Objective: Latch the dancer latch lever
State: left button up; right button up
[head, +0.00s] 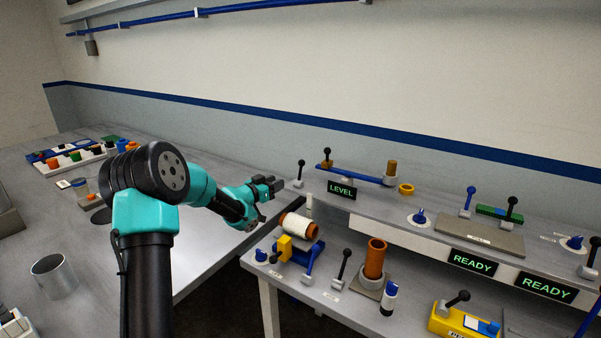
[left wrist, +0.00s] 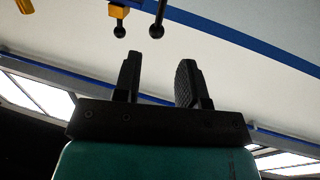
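My left gripper (head: 273,186) is over the back left end of the bench, just left of a black-knobbed lever (head: 300,168) that stands upright. The left wrist view shows its two fingers (left wrist: 160,80) apart with nothing between them. A long blue arm (head: 352,174) with an orange roller (head: 390,170) lies behind the LEVEL display. A second black knob (head: 327,151) is at the arm's left end. Two black knobs show beyond the fingertips in the left wrist view, one (left wrist: 156,31) and another (left wrist: 119,32). No readable label marks which lever is the dancer latch. My right gripper is out of view.
A LEVEL display (head: 342,190) is close to the left gripper. The left table (head: 210,265) has a metal cup (head: 53,277).

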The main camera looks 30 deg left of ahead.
aim_at(301, 170)
pick_arm(q)
jog(key=x, duration=1.3)
grip_shut()
